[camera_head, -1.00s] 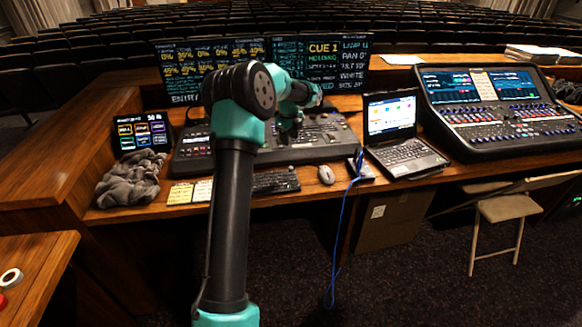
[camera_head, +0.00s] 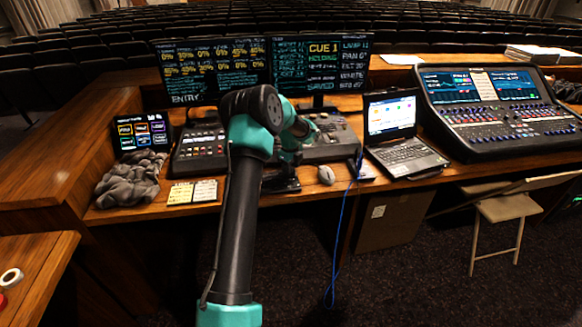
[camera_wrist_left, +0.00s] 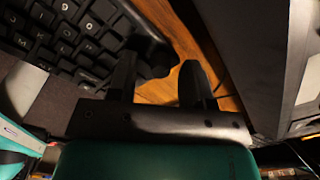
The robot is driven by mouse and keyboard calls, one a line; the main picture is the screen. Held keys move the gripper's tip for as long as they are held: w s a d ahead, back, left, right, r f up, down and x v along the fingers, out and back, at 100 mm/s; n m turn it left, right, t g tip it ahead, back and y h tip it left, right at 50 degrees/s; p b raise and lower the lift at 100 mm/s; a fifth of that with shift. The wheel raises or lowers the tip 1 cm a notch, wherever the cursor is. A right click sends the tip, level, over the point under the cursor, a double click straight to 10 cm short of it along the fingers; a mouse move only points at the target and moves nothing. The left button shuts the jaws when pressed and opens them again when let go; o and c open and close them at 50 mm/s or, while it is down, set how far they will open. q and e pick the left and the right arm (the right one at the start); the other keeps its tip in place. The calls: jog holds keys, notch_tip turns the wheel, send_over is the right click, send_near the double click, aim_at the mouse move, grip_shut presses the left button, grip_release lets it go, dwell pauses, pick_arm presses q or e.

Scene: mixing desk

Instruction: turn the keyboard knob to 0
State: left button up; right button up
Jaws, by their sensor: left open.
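The black keyboard (camera_wrist_left: 75,38) fills the upper left of the left wrist view. At its right corner is a dark round shape, likely the knob (camera_wrist_left: 156,56). My left gripper (camera_wrist_left: 156,82) is open, with one dark finger on each side of the space just before this shape. I cannot tell whether the fingers touch it. The knob's marking does not show. In the head view my left gripper (camera_head: 282,182) is low at the desk's front, and my arm largely hides the keyboard. My right gripper is not in view.
A white mouse (camera_head: 326,174) lies just right of my left gripper. Yellow and pale note cards (camera_head: 192,191) lie to the left. The lighting console (camera_head: 333,143) stands behind, and a laptop (camera_head: 400,140) and blue cable (camera_head: 345,210) are to the right.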

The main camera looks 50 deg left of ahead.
pick_arm(q)
grip_shut()
dwell(0.5)
jog(key=shift+n, duration=0.3)
